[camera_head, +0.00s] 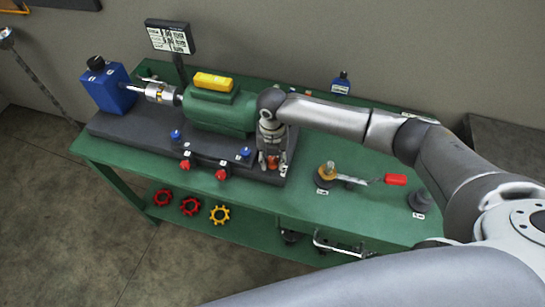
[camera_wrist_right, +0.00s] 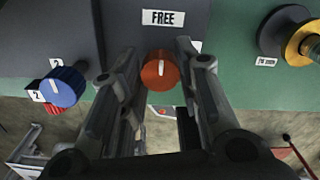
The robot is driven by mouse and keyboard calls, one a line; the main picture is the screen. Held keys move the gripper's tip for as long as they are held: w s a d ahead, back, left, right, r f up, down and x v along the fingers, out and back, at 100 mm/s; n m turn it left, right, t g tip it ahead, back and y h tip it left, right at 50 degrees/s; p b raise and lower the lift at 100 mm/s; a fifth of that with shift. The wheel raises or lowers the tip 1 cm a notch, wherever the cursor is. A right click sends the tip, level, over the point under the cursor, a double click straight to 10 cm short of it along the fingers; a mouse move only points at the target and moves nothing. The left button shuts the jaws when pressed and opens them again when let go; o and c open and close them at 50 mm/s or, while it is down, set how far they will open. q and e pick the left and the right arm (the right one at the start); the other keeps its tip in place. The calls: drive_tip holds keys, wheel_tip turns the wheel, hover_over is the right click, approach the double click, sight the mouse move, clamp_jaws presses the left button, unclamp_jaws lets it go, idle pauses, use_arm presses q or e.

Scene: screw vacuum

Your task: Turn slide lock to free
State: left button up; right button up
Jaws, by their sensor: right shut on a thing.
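The slide lock is an orange-red round knob (camera_wrist_right: 160,72) with a white pointer line, on the dark base's edge. In the right wrist view its line points up toward the white FREE label (camera_wrist_right: 163,17). My right gripper (camera_wrist_right: 158,62) has one finger on each side of the knob and is shut on it. In the head view my right gripper (camera_head: 273,160) reaches down over the red knob (camera_head: 272,163) at the base's right end, hiding part of it. My left gripper is not in view.
Blue knobs (camera_wrist_right: 64,86) and red knobs (camera_head: 221,174) sit left of the slide lock. A green motor (camera_head: 215,107) stands behind. A red-handled lever (camera_head: 396,180) with a yellow fitting (camera_head: 326,170) stands to the right on the green table (camera_head: 312,223).

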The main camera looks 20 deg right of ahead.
sight(273, 160)
drive_tip(key=o, duration=1)
wheel_tip(273, 160, up, 12)
idle(0.4)
